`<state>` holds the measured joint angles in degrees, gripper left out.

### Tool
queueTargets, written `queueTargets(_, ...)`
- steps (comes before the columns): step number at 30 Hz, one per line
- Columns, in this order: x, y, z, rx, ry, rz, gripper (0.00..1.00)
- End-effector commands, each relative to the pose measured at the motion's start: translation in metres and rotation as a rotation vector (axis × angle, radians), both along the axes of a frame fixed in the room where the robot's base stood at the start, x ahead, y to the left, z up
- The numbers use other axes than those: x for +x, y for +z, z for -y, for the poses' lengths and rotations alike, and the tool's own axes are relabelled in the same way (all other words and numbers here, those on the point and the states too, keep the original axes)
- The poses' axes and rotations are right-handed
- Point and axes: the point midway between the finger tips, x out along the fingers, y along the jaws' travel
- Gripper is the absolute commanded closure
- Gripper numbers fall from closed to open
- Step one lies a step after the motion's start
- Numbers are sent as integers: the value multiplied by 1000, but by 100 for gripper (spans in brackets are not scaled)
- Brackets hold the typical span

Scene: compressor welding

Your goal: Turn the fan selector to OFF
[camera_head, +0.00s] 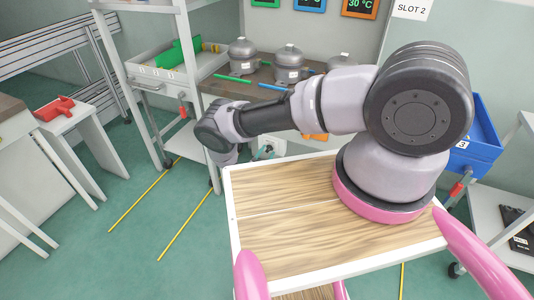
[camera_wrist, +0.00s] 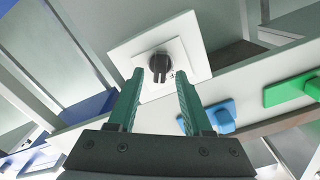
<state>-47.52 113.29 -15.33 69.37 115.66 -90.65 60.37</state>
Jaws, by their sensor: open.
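The fan selector (camera_wrist: 160,66) is a dark round knob on a square white plate (camera_wrist: 197,47) in the wrist view. Small marks show beside the knob, too small to read. My gripper (camera_wrist: 161,82) is open, with two green fingers pointing toward the plate. The knob appears between the fingertips in the picture; I cannot tell how far it is from them, and I see no contact.
A blue piece (camera_wrist: 208,118) and a green piece (camera_wrist: 292,90) sit on a pale rail right of the plate.

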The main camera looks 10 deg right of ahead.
Motion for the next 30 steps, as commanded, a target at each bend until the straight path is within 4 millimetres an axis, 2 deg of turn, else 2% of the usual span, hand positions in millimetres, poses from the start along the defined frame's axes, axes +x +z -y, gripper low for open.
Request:
queueTargets(10, 4, 0, 2, 1, 0, -1, 50)
queueTargets(14, 4, 0, 2, 1, 0, -1, 100)
queueTargets(23, 4, 0, 2, -8, 0, -7, 100)
queueTargets(30, 4, 0, 1, -80, 0, -59, 100)
